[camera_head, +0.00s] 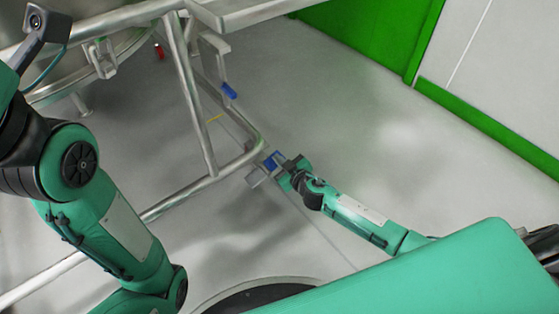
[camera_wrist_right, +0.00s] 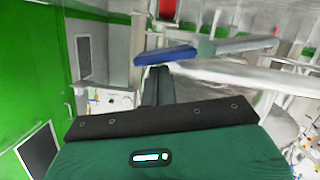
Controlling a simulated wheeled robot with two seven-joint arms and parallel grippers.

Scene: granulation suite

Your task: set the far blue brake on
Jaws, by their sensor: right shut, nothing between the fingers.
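Two blue brake pedals show on the steel frame in the head view. The farther blue brake (camera_head: 229,91) is higher up in the picture, away from my grippers. The nearer blue brake (camera_head: 270,163) is at the frame's lower right corner. My right gripper (camera_head: 281,162) is at this nearer one, shut and empty. In the right wrist view, a blue pedal (camera_wrist_right: 165,56) on a grey lever lies just beyond the shut fingertips (camera_wrist_right: 157,72). I cannot tell whether they touch. My left arm comes in at the left, but its gripper is not in view.
The tubular steel frame (camera_head: 195,95) carries a large vessel (camera_head: 105,22) at upper left. A small red part (camera_head: 160,51) shows beneath it. A steel ledge (camera_head: 255,8) is above the farther brake. Pale floor (camera_head: 400,160) is clear to the right, up to the green-edged wall.

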